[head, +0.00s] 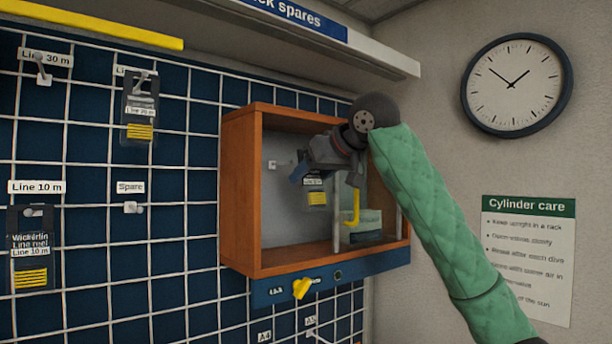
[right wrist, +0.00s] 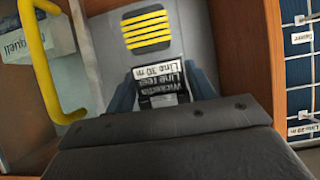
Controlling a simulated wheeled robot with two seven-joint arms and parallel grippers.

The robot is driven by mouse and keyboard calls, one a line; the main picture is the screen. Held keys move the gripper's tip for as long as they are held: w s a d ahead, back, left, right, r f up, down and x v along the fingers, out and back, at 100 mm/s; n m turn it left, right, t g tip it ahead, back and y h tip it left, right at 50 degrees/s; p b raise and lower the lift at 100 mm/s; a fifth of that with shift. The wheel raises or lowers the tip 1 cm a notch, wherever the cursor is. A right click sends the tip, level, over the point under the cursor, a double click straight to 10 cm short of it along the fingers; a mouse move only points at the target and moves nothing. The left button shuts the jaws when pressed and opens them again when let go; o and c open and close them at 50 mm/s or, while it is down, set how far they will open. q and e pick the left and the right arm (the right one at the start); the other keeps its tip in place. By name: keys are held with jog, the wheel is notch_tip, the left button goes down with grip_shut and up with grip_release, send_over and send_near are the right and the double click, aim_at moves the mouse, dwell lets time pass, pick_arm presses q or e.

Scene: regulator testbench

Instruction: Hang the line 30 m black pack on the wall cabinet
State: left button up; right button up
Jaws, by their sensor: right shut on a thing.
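The line 30 m pack (head: 317,195) is dark with yellow stripes and a white label. In the right wrist view the pack (right wrist: 158,72) shows upside down, its label reading "Line 30 m". My right gripper (head: 314,172) is shut on its label end, and the blue fingers (right wrist: 163,92) flank it in the wrist view. The pack is at the open front of the wooden wall cabinet (head: 243,262); I cannot tell how far inside. A small hook (head: 272,164) on the grey back panel is left of the pack. My left gripper is out of view.
A yellow handle (head: 352,208) and a pale box (head: 362,226) are at the cabinet's right. A yellow knob (head: 301,288) sticks out below. The grid wall holds another pack (head: 139,108), a Line 10 m pack (head: 30,250) and an empty Line 30 m hook (head: 43,72).

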jog(key=shift+v, duration=0.8)
jog(key=w+a+f+p, duration=0.1)
jog(key=w+a+p, duration=0.1)
jog(key=w+a, duration=0.3)
jog(key=shift+w+a+f, duration=0.35)
jog(key=shift+w+f, duration=0.05)
jog(key=shift+w, duration=1.1)
jog(key=o, duration=1.1)
